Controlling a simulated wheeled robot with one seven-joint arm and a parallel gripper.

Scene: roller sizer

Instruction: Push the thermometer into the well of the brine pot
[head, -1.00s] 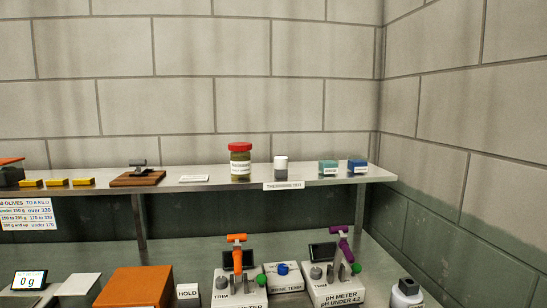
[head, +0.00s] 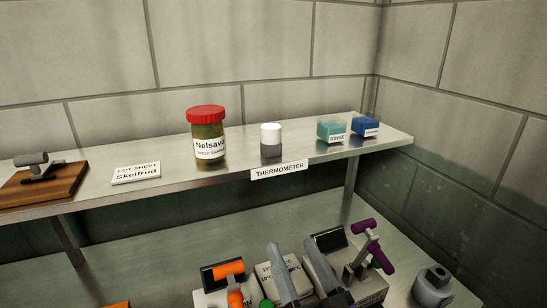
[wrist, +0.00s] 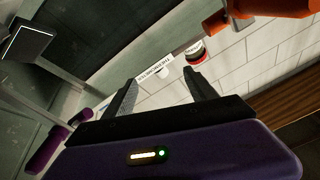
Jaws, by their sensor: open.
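The thermometer (head: 271,141) appears to be the small upright cylinder with a white top and grey lower part. It stands on the wall shelf behind a THERMOMETER label (head: 279,170). My gripper (head: 291,243) is open and empty, in front of and below the shelf, with its fingers pointing up toward the label. In the wrist view the white end of the thermometer (wrist: 164,72) shows beyond and between the open fingertips (wrist: 160,77), apart from them. I cannot make out a brine pot or its well in either view.
On the shelf (head: 95,205), a red-lidded jar (head: 208,137) stands left of the thermometer; teal (head: 331,130) and blue (head: 365,127) boxes stand right. Below, orange-handled (head: 229,270) and purple-handled (head: 367,245) devices flank my fingers.

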